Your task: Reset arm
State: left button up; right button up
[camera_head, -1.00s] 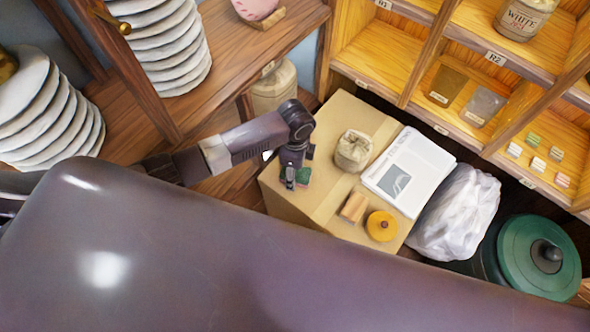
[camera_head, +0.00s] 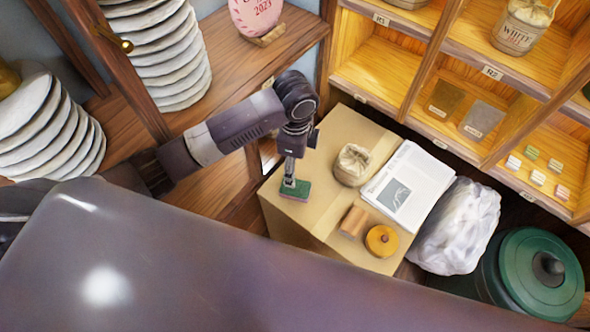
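My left arm comes in from the left, and its gripper (camera_head: 289,183) points down over the left part of a cardboard box (camera_head: 319,190). A small green block (camera_head: 299,193) is right at the fingertips, near the box's left edge. The fingertips overlap the block in the picture; I cannot tell whether they touch it or how far apart they are. My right gripper is not in view.
On the box are a cloth pouch (camera_head: 352,166), papers (camera_head: 410,185), a wooden block (camera_head: 353,222) and a round yellow object (camera_head: 381,241). Wooden shelves (camera_head: 385,75) stand behind. A white plastic bag (camera_head: 455,225) and a green-lidded bin (camera_head: 535,275) stand at right.

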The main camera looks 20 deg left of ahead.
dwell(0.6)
pick_arm(q)
jog(key=s+d+f+n+t+h, duration=0.1)
jog(key=s+d+n, duration=0.1)
jog(key=s+n, duration=0.15)
jog(key=s+d+n+t+h, duration=0.1)
jog(key=s+d+n, duration=0.15)
jog(key=s, duration=0.25)
jog(key=s+a+r+n+t+y, duration=0.2)
jog(key=s+a+n, duration=0.75)
jog(key=a, duration=0.25)
notch_tip(320, 180, down, 26)
jog(key=s+g, duration=0.2)
jog(key=s+a+f+g, duration=0.1)
jog(key=s+a+f, duration=0.1)
jog(key=s+f, duration=1.4)
jog(key=shift+s+a+f, duration=0.2)
jog(key=shift+a+f, duration=0.05)
jog(key=shift+m, duration=0.25)
